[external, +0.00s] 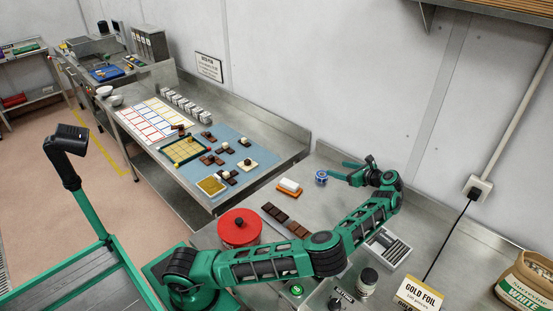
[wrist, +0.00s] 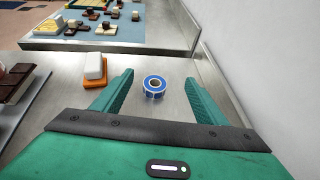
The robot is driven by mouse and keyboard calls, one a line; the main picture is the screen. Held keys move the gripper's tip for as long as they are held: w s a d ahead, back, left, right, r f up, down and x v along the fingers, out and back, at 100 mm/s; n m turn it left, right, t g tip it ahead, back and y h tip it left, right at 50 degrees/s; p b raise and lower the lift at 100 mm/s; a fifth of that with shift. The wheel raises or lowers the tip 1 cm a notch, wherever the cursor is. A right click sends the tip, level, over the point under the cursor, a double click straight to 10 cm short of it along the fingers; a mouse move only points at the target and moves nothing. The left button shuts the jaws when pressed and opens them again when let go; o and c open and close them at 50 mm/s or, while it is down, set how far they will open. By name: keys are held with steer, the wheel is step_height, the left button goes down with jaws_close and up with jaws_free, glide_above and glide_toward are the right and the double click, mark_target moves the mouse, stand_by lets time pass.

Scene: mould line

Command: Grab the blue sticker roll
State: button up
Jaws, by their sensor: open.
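The blue sticker roll (external: 321,177) lies flat on the steel bench in the external view, just left of my gripper (external: 338,170). My gripper is open and holds nothing. The fingers do not touch the roll.
An orange and white block (wrist: 96,70) stands just left of the left finger. Dark chocolate bars (external: 285,219) and a red round tin (external: 239,227) lie further left on the bench. The wall is close on the right. Bare steel surrounds the roll.

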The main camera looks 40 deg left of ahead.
glide_toward(320, 174)
steer(key=a, duration=0.3)
steer(key=shift+w+a+f, duration=0.2)
steer(key=shift+w+f, duration=0.05)
steer(key=shift+w, duration=0.15)
steer(key=shift+f+x, duration=0.2)
steer(key=shift+x, duration=1.15)
steer(key=shift+f+x, duration=0.25)
steer(key=shift+x, duration=1.05)
steer(key=shift+s+d, duration=0.1)
steer(key=shift+d, duration=0.05)
steer(key=c, duration=1.1)
